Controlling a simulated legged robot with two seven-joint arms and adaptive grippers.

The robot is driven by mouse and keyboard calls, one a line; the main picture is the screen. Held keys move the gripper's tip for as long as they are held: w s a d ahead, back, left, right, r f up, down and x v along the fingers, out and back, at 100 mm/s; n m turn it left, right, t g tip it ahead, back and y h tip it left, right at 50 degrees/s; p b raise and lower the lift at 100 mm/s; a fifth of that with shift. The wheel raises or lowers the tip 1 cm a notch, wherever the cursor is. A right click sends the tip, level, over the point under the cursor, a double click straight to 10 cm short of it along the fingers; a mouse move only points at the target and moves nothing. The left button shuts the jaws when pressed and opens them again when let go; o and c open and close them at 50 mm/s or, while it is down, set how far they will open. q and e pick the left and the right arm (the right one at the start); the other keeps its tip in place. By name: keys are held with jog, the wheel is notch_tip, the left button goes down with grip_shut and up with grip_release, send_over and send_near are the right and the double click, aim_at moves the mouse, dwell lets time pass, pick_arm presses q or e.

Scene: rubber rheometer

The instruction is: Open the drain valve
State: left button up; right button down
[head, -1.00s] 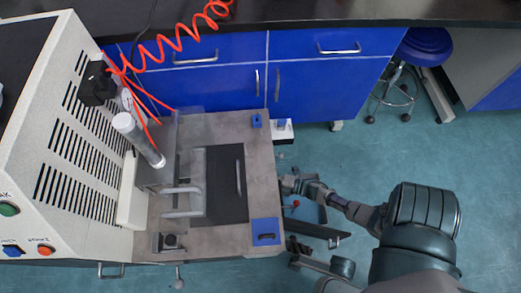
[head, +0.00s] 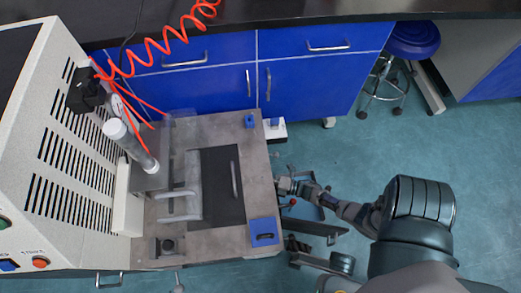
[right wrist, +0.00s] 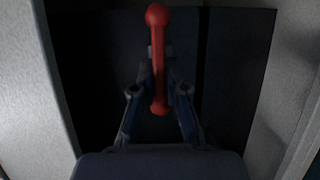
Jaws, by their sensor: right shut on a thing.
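The drain valve's red lever handle (right wrist: 159,65) has a round ball end and stands between my right gripper's fingers in the right wrist view. My right gripper (right wrist: 159,100) is shut on the lever. In the head view the red ball end (head: 292,202) shows small at the right side of the machine. My right gripper (head: 284,186) is beside it, reaching in from the right. The valve body is too small and dark to make out. My left gripper is not seen.
A beige machine cabinet (head: 60,150) with a grey worktop (head: 215,240) is on the left. A red coiled hose (head: 165,45) hangs above it. Blue cupboards (head: 310,85) are behind. A blue stool (head: 412,40) stands at the back right. The floor there is clear.

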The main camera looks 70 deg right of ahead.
jog(key=shift+s+a+f, duration=0.2)
jog(key=shift+s+f, duration=0.05)
jog(key=shift+f, duration=0.15)
jog(key=c, duration=1.2)
grip_release()
jog(key=shift+w+r, duration=0.1)
jog(key=shift+r, duration=0.05)
jog(key=shift+w+d+r, duration=0.1)
jog(key=shift+d, duration=0.05)
